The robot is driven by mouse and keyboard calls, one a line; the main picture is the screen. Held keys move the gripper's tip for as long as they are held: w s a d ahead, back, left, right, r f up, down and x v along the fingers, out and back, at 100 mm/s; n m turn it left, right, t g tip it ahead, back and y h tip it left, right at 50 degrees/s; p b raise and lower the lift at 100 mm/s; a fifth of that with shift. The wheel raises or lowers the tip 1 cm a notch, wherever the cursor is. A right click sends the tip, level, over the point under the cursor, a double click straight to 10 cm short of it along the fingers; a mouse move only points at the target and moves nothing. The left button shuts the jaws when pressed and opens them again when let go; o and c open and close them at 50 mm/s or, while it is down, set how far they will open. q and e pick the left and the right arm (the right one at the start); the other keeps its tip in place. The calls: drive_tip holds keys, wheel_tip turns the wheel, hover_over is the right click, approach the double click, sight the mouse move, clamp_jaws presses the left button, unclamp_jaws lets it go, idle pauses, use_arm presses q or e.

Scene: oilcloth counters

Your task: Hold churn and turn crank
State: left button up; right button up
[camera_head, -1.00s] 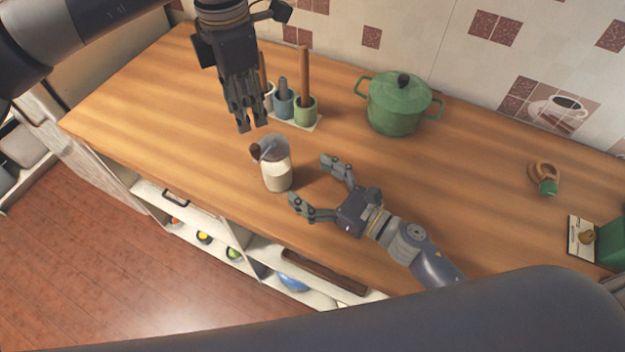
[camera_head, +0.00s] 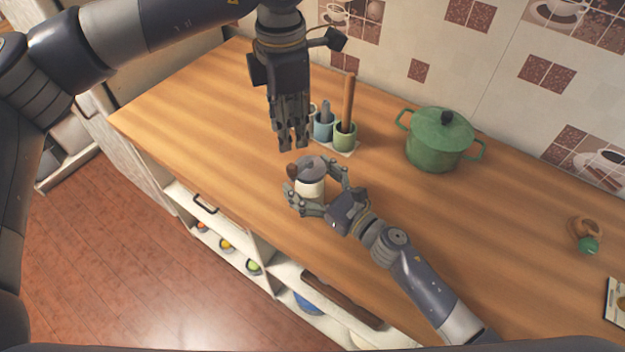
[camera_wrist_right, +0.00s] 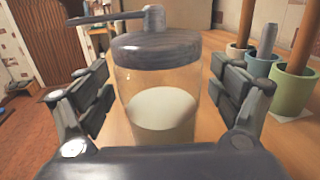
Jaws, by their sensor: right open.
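The churn (camera_head: 311,188) is a small glass jar with a grey lid and pale contents, standing upright on the wooden counter. It also fills the middle of the right wrist view (camera_wrist_right: 160,95), with the crank (camera_wrist_right: 125,18) on top of its lid pointing left. In the head view the crank's dark knob (camera_head: 292,171) is at the lid's left. My right gripper (camera_head: 324,186) is open, with one finger on each side of the jar; gaps show in the wrist view. My left gripper (camera_head: 293,145) hangs pointing down just above and behind the lid, its fingers close together and apparently empty.
Behind the churn, small pots (camera_head: 345,136) with a tall wooden stick stand on a tray, close to my left gripper. A green lidded pot (camera_head: 438,142) stands further right. The counter's front edge (camera_head: 240,222) is near the churn. The counter's left part is clear.

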sight(291, 165)
use_arm(q)
drive_tip(key=shift+o, duration=0.3)
use_arm(e)
drive_tip(key=c, duration=1.7)
use_arm(q)
drive_tip(key=m, duration=0.2)
drive_tip(key=f+m, duration=0.1)
drive_tip(key=m, duration=0.1)
drive_tip(key=shift+m, duration=0.3)
drive_tip(key=shift+f, duration=4.9)
drive_tip(key=c, duration=0.7)
